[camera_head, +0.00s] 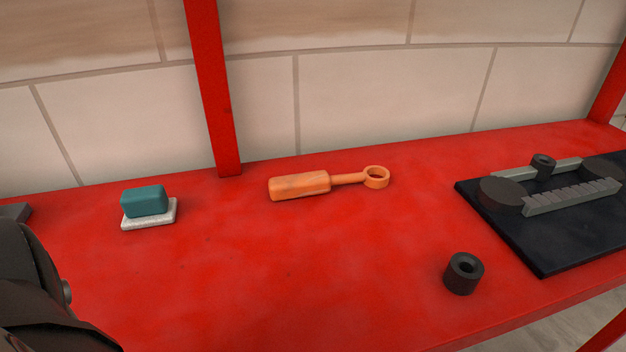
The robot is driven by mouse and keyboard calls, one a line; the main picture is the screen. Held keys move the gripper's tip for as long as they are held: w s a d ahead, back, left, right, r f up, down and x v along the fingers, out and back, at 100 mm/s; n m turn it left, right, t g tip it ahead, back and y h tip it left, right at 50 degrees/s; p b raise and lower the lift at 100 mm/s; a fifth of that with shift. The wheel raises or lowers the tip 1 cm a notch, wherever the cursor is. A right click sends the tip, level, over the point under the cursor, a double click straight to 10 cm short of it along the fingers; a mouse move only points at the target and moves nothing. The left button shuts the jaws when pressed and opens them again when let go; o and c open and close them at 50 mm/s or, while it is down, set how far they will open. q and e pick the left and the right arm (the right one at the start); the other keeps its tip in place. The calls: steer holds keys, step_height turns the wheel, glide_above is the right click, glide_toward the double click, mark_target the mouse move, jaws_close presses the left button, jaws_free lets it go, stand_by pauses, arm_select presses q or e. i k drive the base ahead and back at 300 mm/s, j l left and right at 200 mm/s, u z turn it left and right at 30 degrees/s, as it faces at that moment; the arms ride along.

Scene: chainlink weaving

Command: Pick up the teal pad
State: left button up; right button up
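A teal pad (144,201), a small block with rounded edges, rests on top of a flat whitish-grey slab (150,220) on the left part of the red table. A dark part of my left arm fills the lower left corner, to the left of and nearer than the pad. The fingertips of my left gripper cannot be made out. My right gripper is not in view.
An orange ring-ended tool (300,186) lies at the table's middle. A dark hollow cylinder (463,273) stands front right. A black board (544,262) with grey parts lies at right. A red post (212,90) rises behind. The red table (270,275) is clear in front.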

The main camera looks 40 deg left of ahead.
mark_target(147, 206)
steer(key=u, duration=3.5)
steer(key=z, duration=0.45)
steer(key=l+z, duration=0.15)
steer(key=z, duration=0.3)
steer(key=l+z, duration=0.1)
steer(key=z, duration=0.35)
steer(key=i+j, duration=0.1)
steer(key=j, duration=0.3)
steer(key=i+j, duration=0.1)
steer(key=j, duration=0.35)
steer(key=i+j+z, duration=0.1)
steer(key=j, duration=0.3)
